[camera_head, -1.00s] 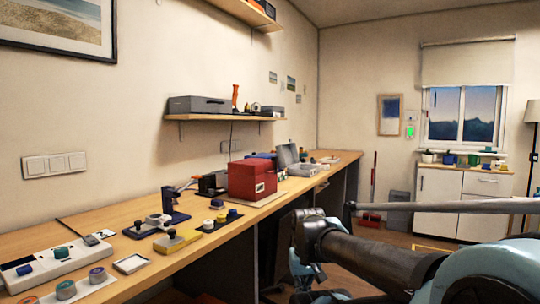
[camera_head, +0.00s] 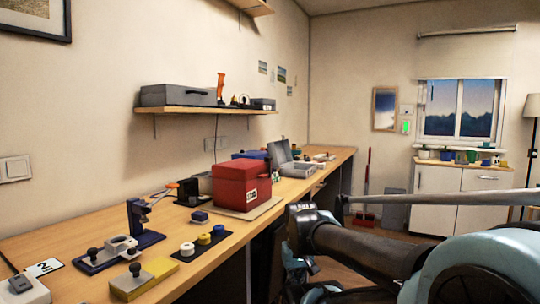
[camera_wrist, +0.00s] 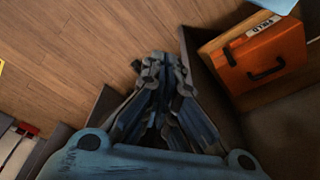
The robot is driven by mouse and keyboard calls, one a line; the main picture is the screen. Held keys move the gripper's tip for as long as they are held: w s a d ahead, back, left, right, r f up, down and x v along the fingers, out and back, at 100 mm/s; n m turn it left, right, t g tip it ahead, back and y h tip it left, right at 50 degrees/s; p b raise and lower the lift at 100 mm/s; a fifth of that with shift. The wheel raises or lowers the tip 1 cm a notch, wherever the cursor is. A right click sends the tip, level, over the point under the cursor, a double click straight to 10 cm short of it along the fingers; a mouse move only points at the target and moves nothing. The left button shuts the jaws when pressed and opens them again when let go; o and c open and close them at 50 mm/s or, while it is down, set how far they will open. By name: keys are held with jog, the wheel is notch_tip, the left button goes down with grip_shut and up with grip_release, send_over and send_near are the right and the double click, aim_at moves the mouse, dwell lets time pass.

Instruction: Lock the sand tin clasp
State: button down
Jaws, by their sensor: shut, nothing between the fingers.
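I cannot pick out a sand tin or a clasp for certain. A red box (camera_head: 241,185) with a small white label stands on a board on the bench; its label is too small to read. An orange-red box (camera_wrist: 268,55) with a dark handle and a white label shows at the upper right of the wrist view. I cannot tell whether the two are the same box. My gripper (camera_wrist: 162,62) is shut and empty, left of the orange-red box and apart from it, with wooden floor behind it.
The long wooden bench (camera_head: 65,233) runs along the left wall. On it are a blue-based clamp fixture (camera_head: 138,220), a yellow block (camera_head: 145,277), a dark strip with knobs (camera_head: 203,243) and an open grey case (camera_head: 291,164). A shelf (camera_head: 205,110) hangs above.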

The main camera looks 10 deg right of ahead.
jog(key=w+d+r+m+h, duration=0.1)
jog(key=w+r+m, duration=0.1)
jog(key=w+r, duration=0.9)
jog(key=w+r+m, duration=0.1)
jog(key=w+r, duration=0.7)
jog(key=r, duration=0.6)
jog(key=w+r+m, duration=0.2)
jog(key=w+r, duration=0.7)
jog(key=w, duration=0.3)
jog(key=w+a+r+m+h, duration=0.1)
jog(key=w+r+m, duration=0.1)
jog(key=w+r, duration=0.8)
jog(key=shift+w+m+t, duration=0.3)
jog(key=shift+w+t, duration=0.1)
jog(key=shift+w, duration=0.65)
jog(key=shift+a, duration=0.1)
send_over(268, 167)
jog(key=w+d, duration=0.2)
jog(key=w, duration=0.1)
jog(key=shift+s+a+f, duration=0.1)
jog(key=shift+a+f, duration=0.05)
jog(key=shift+f, duration=4.6)
